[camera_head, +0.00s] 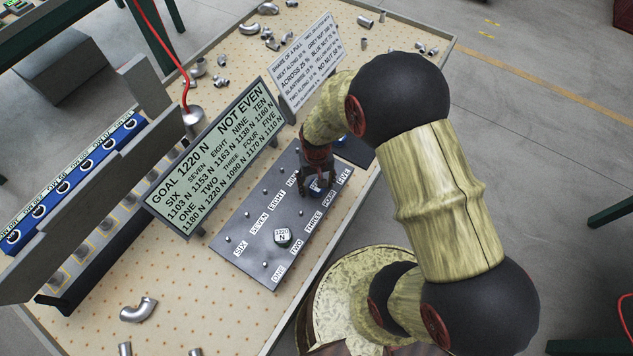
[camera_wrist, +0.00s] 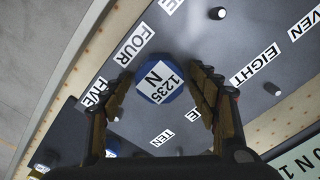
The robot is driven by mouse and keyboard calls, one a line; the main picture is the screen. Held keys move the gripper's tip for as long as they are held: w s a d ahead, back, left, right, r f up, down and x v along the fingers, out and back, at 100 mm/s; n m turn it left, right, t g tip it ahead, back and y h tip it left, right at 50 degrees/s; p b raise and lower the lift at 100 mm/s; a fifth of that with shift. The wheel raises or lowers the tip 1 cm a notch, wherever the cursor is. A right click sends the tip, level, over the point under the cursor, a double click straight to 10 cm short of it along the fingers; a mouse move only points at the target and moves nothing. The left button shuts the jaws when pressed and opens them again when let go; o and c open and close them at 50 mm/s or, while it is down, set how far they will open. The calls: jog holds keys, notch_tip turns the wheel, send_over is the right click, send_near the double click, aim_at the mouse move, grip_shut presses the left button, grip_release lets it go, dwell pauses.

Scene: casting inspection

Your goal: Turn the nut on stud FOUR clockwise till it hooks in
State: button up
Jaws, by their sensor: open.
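In the head view this nut (camera_head: 316,187) is partly covered by my gripper (camera_head: 318,172). In the wrist view my gripper (camera_wrist: 160,85) is open, with one finger on each side of the nut and narrow gaps showing. The stud's end is hidden under the nut's cap. A grey nut (camera_head: 282,237) reading 1220 N sits near the TWO label.
Several bare studs stand on the plate (camera_head: 248,262). A sign (camera_head: 215,155) reads GOAL 1220 N NOT EVEN, with a smaller sign (camera_head: 311,62) behind it. A blue rack (camera_head: 70,190) stands left. Pipe fittings (camera_head: 139,309) lie on the perforated table (camera_head: 175,305).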

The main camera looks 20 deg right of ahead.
jog(key=shift+c, duration=0.4)
jog(key=c, duration=1.2)
jog(key=o, duration=0.6)
jog(key=c, duration=0.5)
jog(key=shift+c, duration=0.4)
